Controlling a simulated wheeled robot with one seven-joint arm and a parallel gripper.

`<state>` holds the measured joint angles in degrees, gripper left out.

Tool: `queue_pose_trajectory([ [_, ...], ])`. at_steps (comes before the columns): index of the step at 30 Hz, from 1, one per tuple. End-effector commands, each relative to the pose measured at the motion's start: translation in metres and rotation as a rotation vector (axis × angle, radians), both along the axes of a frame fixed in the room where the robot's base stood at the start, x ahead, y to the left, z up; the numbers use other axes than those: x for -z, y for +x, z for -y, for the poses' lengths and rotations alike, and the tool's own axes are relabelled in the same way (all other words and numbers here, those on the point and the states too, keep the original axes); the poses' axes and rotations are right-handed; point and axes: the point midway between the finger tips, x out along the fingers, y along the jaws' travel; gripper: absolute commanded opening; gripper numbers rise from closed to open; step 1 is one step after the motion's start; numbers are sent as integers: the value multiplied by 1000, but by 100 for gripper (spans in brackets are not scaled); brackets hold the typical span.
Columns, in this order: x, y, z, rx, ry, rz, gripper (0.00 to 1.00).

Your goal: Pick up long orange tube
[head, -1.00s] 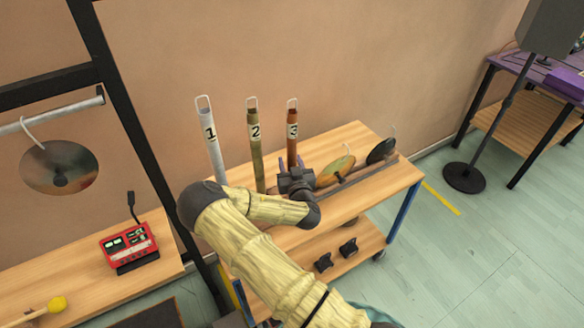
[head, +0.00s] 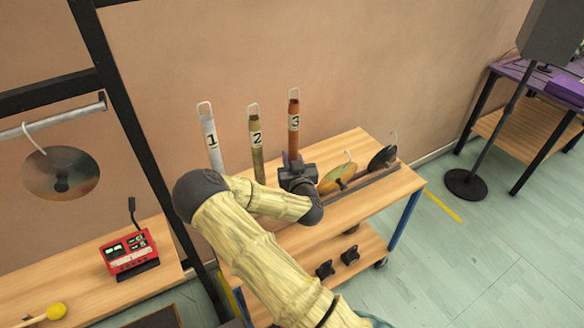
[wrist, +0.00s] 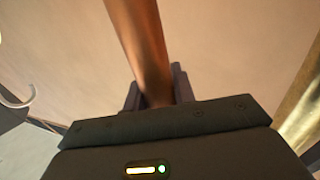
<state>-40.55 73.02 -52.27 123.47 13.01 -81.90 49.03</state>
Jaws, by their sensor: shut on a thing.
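The orange tube (head: 294,125), copper-coloured with a label "3" and a white loop at its top, stands upright at the right of the row of tubes. My gripper (head: 292,160) is shut on it, and my wrist hides its lower part. In the wrist view the orange tube (wrist: 145,45) rises between the two dark fingers (wrist: 158,90). The orange tube's top is higher than those of the grey tube "1" (head: 212,150) and the olive tube "2" (head: 256,150) beside it.
The wooden cart (head: 385,195) carries a yellow-brown disc (head: 338,178) and a dark disc (head: 383,158) in a rack right of my gripper. The wall is close behind. The olive tube is close by in the wrist view (wrist: 303,115). A red device (head: 128,252) sits on the left bench.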

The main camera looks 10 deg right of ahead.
Motion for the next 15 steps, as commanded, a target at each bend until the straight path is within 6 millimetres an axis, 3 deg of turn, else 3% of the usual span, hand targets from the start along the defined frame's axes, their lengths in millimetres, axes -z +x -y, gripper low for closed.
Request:
queue_pose_trajectory([
  [3,-28,0,0,0,3,8,0],
  [15,-103,0,0,0,3,6,0],
])
